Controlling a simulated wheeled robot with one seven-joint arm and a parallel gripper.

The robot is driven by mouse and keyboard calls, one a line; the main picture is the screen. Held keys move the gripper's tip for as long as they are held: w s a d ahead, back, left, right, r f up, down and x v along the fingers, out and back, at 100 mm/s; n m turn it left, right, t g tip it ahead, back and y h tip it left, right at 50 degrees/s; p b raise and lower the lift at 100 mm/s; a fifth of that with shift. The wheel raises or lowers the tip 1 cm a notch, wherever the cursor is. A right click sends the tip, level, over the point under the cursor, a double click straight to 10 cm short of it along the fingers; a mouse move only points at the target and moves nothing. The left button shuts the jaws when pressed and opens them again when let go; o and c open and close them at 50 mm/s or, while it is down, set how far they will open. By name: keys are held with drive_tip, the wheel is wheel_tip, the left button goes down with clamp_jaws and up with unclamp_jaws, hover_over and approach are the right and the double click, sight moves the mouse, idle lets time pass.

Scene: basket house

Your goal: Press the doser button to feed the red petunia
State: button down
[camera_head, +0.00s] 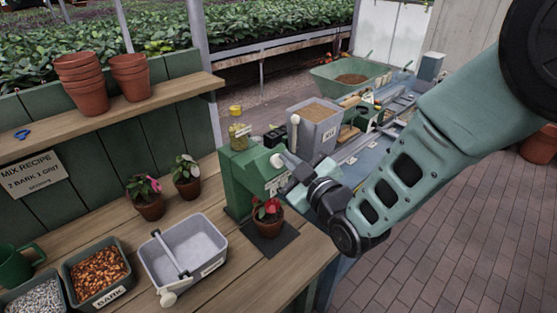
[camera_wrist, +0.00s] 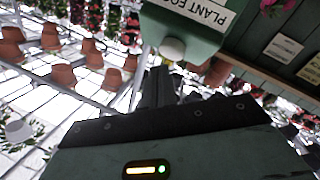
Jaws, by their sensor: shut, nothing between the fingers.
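The green doser (camera_head: 238,184) stands at the bench's right end. In the wrist view its box, lettered "PLANT FOO…" (camera_wrist: 195,22), has a pale round button (camera_wrist: 172,48). The button also shows in the head view (camera_head: 277,160). The red petunia (camera_head: 268,207) sits in a terracotta pot on a dark mat below the doser's front. My gripper (camera_head: 290,168) is shut and empty. Its fingertips (camera_wrist: 160,72) point at the button and are close to it. I cannot tell whether they touch it.
A grey scoop tray (camera_head: 208,274) and a bark bin (camera_head: 97,284) stand on the bench. Two more potted flowers (camera_head: 147,208) (camera_head: 187,187) stand behind. A grey hopper (camera_head: 315,138) stands beyond the doser. Stacked pots (camera_head: 83,95) sit on the shelf.

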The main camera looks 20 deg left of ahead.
drive_tip(key=shift+w+a+f+b, duration=0.25)
drive_tip(key=shift+a+f+b, duration=0.5)
drive_tip(key=shift+b, duration=0.6)
idle(1.2)
drive_tip(key=shift+d, duration=0.1)
drive_tip(key=shift+s+d+r, duration=0.25)
drive_tip(key=shift+d+r, duration=0.4)
drive_tip(key=shift+r, duration=0.1)
drive_tip(key=shift+s+d+r+p, duration=0.3)
drive_tip(key=shift+s+d+r, duration=0.05)
drive_tip(key=shift+d+r, duration=0.55)
drive_tip(key=shift+s+d+r+p, duration=0.25)
drive_tip(key=shift+s+d+r, duration=0.05)
drive_tip(key=shift+d+r, duration=0.5)
drive_tip(key=shift+a, duration=0.1)
idle(1.6)
drive_tip(key=d+r+p, duration=0.1)
drive_tip(key=s+d+r+p, duration=0.1)
drive_tip(key=shift+d+r, duration=0.25)
drive_tip(key=shift+r, duration=0.15)
